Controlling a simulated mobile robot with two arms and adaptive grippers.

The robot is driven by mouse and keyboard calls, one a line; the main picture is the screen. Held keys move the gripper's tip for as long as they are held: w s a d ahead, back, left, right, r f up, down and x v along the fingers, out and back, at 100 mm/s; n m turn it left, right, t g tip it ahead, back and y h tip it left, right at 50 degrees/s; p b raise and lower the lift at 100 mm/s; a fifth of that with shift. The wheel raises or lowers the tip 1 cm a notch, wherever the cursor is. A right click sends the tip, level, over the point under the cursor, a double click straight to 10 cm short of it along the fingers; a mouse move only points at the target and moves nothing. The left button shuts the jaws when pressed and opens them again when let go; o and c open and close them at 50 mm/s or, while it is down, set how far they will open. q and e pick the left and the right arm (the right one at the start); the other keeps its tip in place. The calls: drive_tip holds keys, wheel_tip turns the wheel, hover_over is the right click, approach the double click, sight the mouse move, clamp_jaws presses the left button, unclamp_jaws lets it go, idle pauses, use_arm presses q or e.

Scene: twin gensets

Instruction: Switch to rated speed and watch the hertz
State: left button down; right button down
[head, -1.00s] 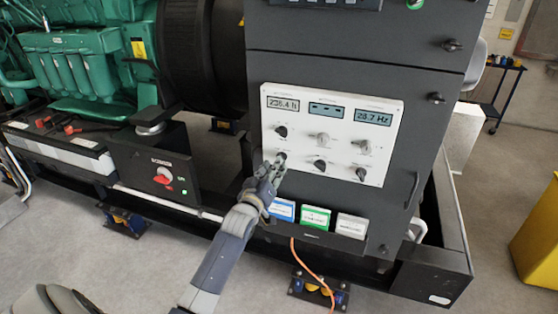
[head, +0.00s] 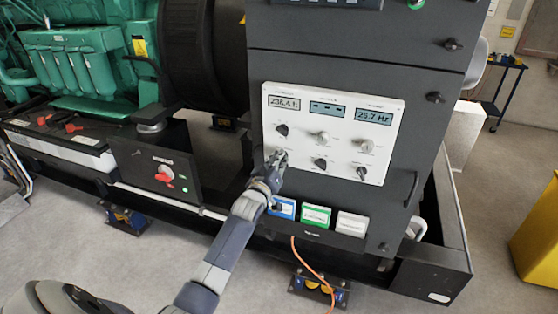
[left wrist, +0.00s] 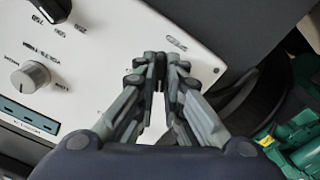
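The white control panel (head: 395,120) is on the dark cabinet. Its right display (head: 374,117) reads about 26.7 Hz in small digits; its left display (head: 285,103) reads about 236.4. My left gripper (head: 277,157) is at the lower-left knob of the panel, its fingers covering most of it. In the left wrist view the fingertips (left wrist: 164,70) are close together on either side of a dark knob (left wrist: 161,72). The knob's pointing direction and label cannot be made out. My right gripper is not in view.
Neighbouring knobs are the upper-left black knob (head: 282,130), the upper-middle grey knob (head: 321,138) and the lower-middle black knob (head: 320,163). Blue, green and white labelled boxes (head: 316,215) sit below the panel. A red rotary switch (head: 164,174) is on the left box.

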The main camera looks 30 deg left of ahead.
use_arm(q)
drive_tip(key=shift+r+m, duration=0.1)
drive_tip(key=shift+m, duration=0.2)
drive_tip(key=m, duration=1.1)
drive_tip(key=shift+d+r, duration=0.1)
drive_tip(key=shift+d, duration=0.05)
drive_tip(key=shift+m, duration=0.4)
idle(0.4)
drive_tip(key=c, duration=1.7)
unclamp_jaws()
drive_tip(key=shift+w, duration=0.1)
drive_tip(key=shift+f, duration=0.2)
drive_tip(key=v, duration=1.2)
